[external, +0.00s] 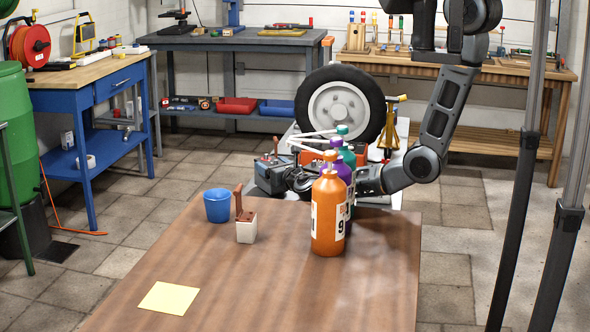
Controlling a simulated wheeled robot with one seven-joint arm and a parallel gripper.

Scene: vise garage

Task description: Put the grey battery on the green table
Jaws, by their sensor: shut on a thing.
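The grey battery (268,177), a dark grey box with reddish parts on top, shows just beyond the far edge of the brown table in the external view. My gripper (293,179) is at its right side and shut on it. My arm reaches in from the upper right, and the bottles partly hide my wrist. I cannot tell whether the battery is lifted or still rests on the surface behind. At the left edge, only part of a table with green legs (16,200) shows; most of its top is out of view.
A wheel (340,105) stands behind.

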